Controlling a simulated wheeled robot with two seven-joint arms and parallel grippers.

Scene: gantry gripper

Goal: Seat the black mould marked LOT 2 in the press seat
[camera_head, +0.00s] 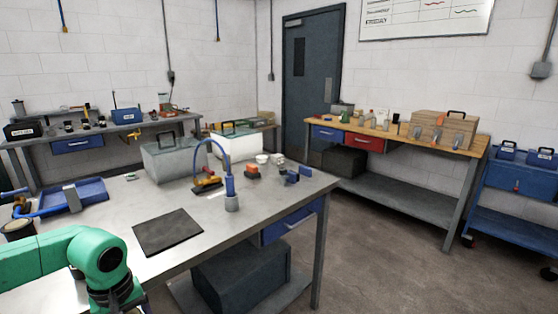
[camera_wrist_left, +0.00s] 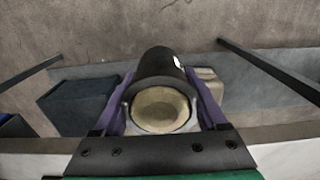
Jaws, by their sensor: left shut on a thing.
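In the left wrist view, my left gripper (camera_wrist_left: 164,95) is shut on a black mould (camera_wrist_left: 158,66), a black cylinder with a cream-coloured round end facing the camera. A small white label shows on its upper right side, but its writing is too small to read. The purple-blue fingers lie on either side of the mould. In the head view only my green left arm shows at the lower left; the gripper and mould are out of frame. I cannot make out the press seat in either view. My right gripper is not in view.
The grey workbench (camera_head: 250,205) carries a dark mat (camera_head: 168,232), a blue tray (camera_head: 75,196), a grey case (camera_head: 170,158) and a blue hooped tool (camera_head: 229,187). A wooden-topped bench (camera_head: 395,137) and blue cart (camera_head: 520,183) stand at right.

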